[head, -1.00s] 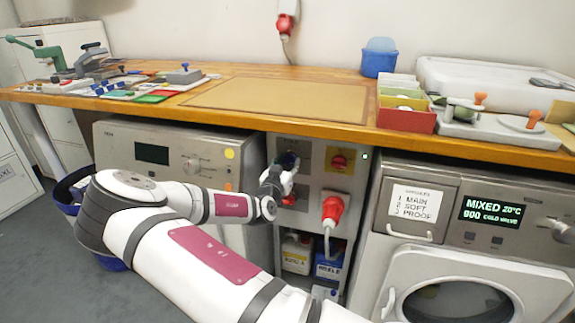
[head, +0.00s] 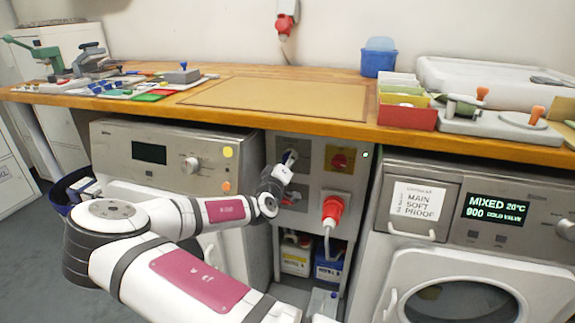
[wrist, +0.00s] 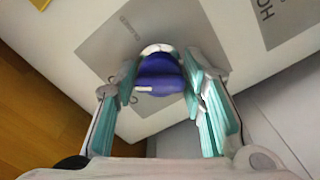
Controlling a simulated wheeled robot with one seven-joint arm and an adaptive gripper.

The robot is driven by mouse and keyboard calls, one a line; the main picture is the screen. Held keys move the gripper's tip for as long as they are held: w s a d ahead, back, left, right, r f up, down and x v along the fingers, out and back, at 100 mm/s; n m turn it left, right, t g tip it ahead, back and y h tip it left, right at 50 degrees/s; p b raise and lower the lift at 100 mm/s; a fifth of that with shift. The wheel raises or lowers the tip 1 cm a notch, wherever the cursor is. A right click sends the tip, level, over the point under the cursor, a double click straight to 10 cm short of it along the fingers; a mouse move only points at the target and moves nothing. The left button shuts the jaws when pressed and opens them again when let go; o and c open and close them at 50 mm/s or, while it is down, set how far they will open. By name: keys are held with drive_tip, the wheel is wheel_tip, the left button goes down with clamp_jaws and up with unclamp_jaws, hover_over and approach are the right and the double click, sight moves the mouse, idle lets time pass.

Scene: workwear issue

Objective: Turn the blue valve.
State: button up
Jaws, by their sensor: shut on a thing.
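The blue valve (wrist: 160,75) sits on a grey plate (wrist: 115,40) on the front panel, with a small white mark on its face. In the wrist view my gripper (wrist: 162,82) has a finger on each side of the valve and is shut on it. In the head view my gripper (head: 283,166) reaches the upper left of the panel between the two machines. It hides most of the valve there; only a dark bit (head: 288,157) shows.
A red and yellow switch (head: 340,159) and a red plug (head: 332,207) are right of my gripper. Bottles (head: 296,256) stand below. The wooden worktop (head: 300,112) overhangs just above. A washing machine (head: 470,250) stands right, another machine (head: 150,150) left.

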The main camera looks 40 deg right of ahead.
drive_tip(key=n+b, duration=0.1)
drive_tip(key=n, duration=0.6)
idle(0.6)
drive_tip(key=o, duration=1.2)
drive_tip(key=shift+c, duration=0.2)
drive_tip(key=shift+a, duration=0.1)
drive_tip(key=v, duration=1.2)
drive_tip(key=shift+s, duration=0.1)
